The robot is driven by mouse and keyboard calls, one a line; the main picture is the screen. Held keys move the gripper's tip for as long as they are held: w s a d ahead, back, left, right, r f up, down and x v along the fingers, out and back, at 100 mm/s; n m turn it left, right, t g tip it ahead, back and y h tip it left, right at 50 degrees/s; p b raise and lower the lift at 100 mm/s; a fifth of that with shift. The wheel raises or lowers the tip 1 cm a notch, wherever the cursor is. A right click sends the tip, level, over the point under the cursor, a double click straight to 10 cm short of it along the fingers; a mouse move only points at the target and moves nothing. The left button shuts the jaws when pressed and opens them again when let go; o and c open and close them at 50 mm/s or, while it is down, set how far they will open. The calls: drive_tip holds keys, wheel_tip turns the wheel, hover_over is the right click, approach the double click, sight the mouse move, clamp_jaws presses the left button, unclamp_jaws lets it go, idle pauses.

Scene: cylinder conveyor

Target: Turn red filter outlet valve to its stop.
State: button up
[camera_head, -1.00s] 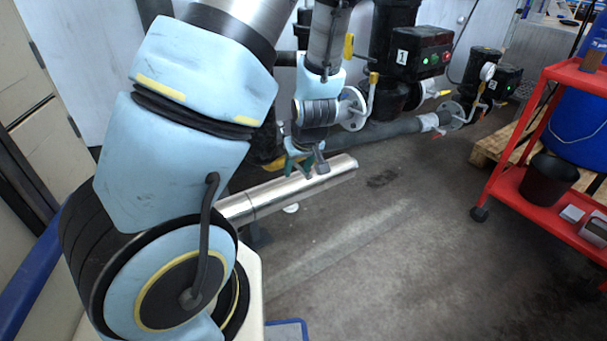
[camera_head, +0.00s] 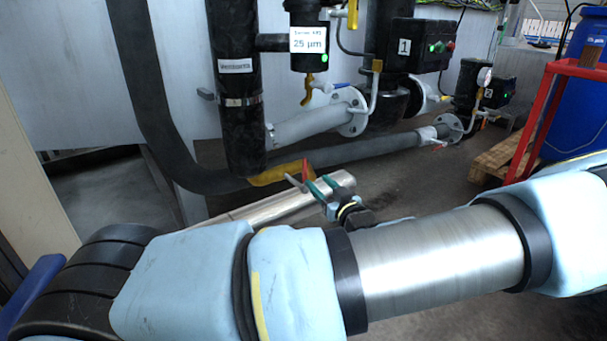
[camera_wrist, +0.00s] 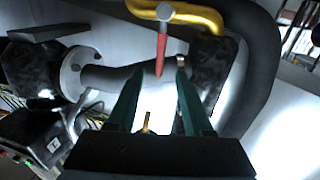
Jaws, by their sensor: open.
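The red valve handle (camera_head: 305,169) shows at the end of a yellow pipe (camera_head: 272,176) low beside the black vertical filter pipe. In the wrist view the red handle (camera_wrist: 161,55) hangs from a grey hub (camera_wrist: 165,13) on the yellow pipe (camera_wrist: 205,15). My gripper (camera_head: 312,186) is open, with its green fingers pointing at the handle. In the wrist view my gripper (camera_wrist: 160,72) has a fingertip on each side of the handle's lower end. I cannot tell whether either finger touches it. Part of the valve body is hidden.
A thick grey hose (camera_head: 150,90) bends behind the black pipe (camera_head: 235,130). A red cart (camera_head: 535,110) and a blue barrel (camera_head: 575,120) stand right.

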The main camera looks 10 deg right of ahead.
sight(306, 170)
drive_tip(key=b+x, duration=0.1)
drive_tip(key=x, duration=0.8)
drive_tip(key=shift+w, duration=0.1)
clamp_jaws()
idle(1.2)
